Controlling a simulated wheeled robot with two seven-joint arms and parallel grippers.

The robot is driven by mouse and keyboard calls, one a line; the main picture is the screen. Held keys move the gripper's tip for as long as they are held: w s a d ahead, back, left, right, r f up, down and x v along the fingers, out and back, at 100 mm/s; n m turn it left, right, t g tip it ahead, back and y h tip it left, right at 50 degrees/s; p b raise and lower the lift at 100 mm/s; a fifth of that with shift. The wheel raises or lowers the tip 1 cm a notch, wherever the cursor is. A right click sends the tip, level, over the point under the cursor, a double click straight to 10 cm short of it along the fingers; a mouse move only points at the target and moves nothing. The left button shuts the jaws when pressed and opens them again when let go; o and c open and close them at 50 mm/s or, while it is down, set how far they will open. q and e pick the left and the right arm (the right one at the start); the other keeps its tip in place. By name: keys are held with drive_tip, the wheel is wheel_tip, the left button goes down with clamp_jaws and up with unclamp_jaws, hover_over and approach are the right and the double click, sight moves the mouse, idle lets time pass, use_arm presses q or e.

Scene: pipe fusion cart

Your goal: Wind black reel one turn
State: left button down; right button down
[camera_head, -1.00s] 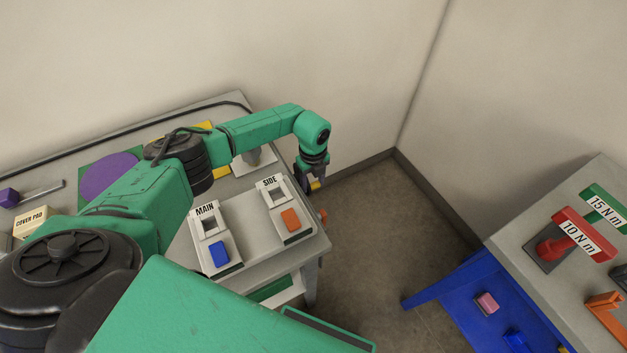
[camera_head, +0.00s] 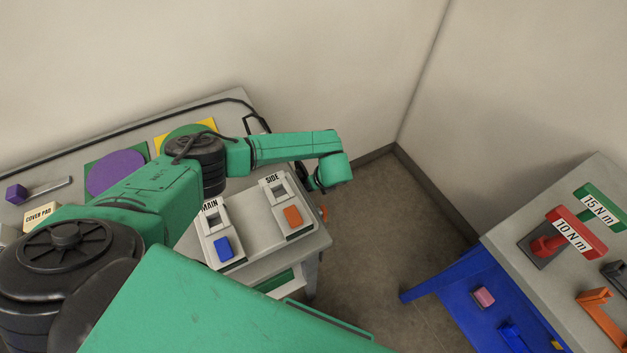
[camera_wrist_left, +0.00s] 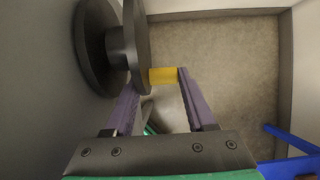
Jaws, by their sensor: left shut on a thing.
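The black reel (camera_wrist_left: 98,45) shows at the upper left of the left wrist view, with two round flanges on a hub. A yellow handle (camera_wrist_left: 163,76) sticks out sideways from its near flange. My left gripper (camera_wrist_left: 165,75) has its purple fingers shut on this yellow handle. In the head view my left gripper (camera_head: 311,181) is mostly hidden behind my wrist at the cart's far right end. I cannot make out the reel in the head view. My right gripper is in neither view.
The cart top holds the MAIN switch box (camera_head: 223,246) with a blue block and the SIDE box (camera_head: 292,217) with an orange block, close below my forearm. A purple disc (camera_head: 117,174) lies left. A grey table (camera_head: 520,235) and blue stand (camera_head: 455,290) are at right, with open floor between.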

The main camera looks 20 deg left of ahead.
use_arm(q)
drive_tip(key=shift+w+d+f+t+y+b, duration=0.1)
drive_tip(key=shift+w+d+t+y+b, duration=0.25)
drive_tip(key=shift+t+y+b, duration=0.2)
drive_tip(key=shift+c, duration=2.1)
unclamp_jaws()
drive_tip(key=shift+d+f, duration=0.1)
drive_tip(key=shift+s+f, duration=0.1)
drive_tip(key=shift+s, duration=0.05)
drive_tip(key=b+v, duration=0.1)
drive_tip(key=v, duration=1.3)
drive_tip(key=shift+s, duration=0.15)
